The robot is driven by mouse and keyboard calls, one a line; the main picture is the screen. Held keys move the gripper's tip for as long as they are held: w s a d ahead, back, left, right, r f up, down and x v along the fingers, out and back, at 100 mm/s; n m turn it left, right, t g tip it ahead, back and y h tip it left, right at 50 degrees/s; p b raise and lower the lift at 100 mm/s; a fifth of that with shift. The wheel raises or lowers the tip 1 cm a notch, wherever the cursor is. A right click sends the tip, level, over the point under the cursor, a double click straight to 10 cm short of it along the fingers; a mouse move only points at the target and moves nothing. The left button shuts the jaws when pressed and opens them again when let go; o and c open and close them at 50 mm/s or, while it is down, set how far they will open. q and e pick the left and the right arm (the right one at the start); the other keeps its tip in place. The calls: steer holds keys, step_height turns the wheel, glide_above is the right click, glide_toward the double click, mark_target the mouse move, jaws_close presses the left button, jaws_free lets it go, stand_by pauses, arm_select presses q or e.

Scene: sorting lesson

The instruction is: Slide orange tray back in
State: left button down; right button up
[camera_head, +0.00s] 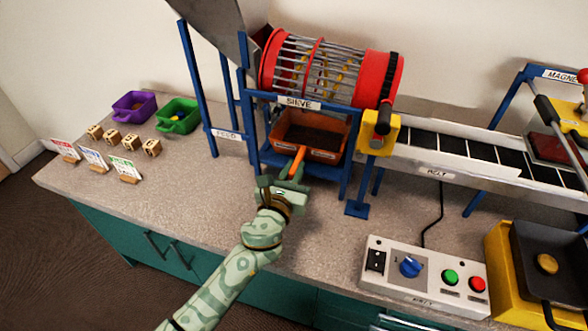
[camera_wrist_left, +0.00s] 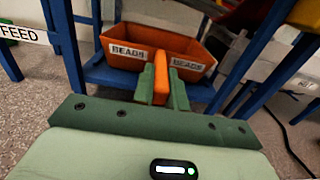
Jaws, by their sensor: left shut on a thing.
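The orange tray (camera_head: 311,138) sits under the sieve drum inside the blue frame, with dark contents in it in the head view. It also shows in the left wrist view (camera_wrist_left: 146,38), with "BEADS" labels on its front. Its orange handle (camera_wrist_left: 161,78) sticks out toward me. My left gripper (camera_head: 287,181) is in front of the tray, its green fingers on both sides of the handle and shut on it. The tray rests on or just above the blue shelf (camera_head: 275,158); I cannot tell which. My right gripper is not in view.
The red sieve drum (camera_head: 322,70) is above the tray. Blue posts (camera_head: 350,165) flank it. A belt (camera_head: 450,148) runs off to the right. A control box (camera_head: 425,278) is at the front right. Purple (camera_head: 134,107) and green (camera_head: 178,116) bins stand at the left.

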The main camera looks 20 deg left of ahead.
arm_select(q)
steer(key=c, duration=1.3)
jaws_free()
steer(key=shift+s, duration=0.1)
